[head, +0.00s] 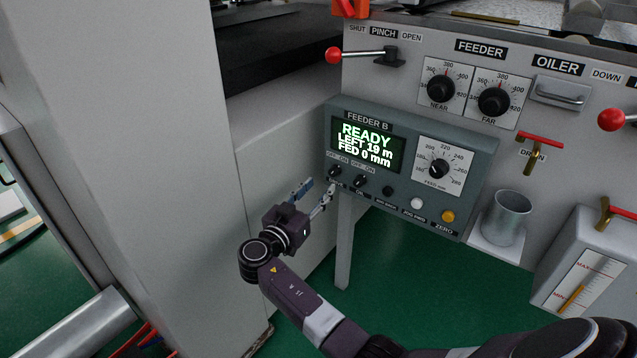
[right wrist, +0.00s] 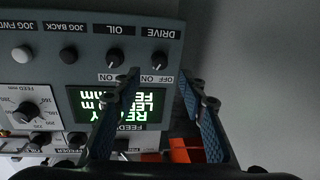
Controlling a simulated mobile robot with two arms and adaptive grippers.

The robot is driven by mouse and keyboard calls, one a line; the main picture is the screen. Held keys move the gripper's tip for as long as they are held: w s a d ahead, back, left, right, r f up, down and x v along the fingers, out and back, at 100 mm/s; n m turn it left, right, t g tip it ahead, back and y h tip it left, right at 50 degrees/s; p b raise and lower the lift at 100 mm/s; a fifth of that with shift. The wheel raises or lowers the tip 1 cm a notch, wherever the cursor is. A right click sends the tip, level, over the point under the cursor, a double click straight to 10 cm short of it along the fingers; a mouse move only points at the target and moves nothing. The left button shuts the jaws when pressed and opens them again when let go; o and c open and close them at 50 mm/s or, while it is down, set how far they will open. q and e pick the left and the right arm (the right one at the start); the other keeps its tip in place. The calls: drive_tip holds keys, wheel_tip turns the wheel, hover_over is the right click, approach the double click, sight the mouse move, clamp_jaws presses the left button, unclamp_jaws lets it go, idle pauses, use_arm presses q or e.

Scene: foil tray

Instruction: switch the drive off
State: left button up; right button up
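The feeder box (head: 470,152) carries a lit screen (head: 367,145) reading READY, LEFT 19 m, FED 0 mm. The drive knob (head: 334,172) is the small black leftmost knob under the screen, with OFF and ON printed above it. My right gripper (head: 318,188) is open and empty just below and left of that knob. In the right wrist view, which shows the box upside down, the drive knob (right wrist: 163,62) lies ahead between the open fingertips (right wrist: 158,76), apparently untouched. I cannot tell which way its pointer is set. My left gripper is out of view.
The oil knob (head: 360,181) sits close beside the drive knob, then a dark jog button (head: 388,191), a white one (head: 417,203) and the yellow zero button (head: 448,216). A metal cup (head: 507,218) stands to the right. A grey machine wall is at left.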

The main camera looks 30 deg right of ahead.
sight(332, 174)
drive_tip(key=x, duration=0.7)
drive_tip(key=shift+f, duration=0.1)
drive_tip(key=shift+s, duration=0.1)
clamp_jaws()
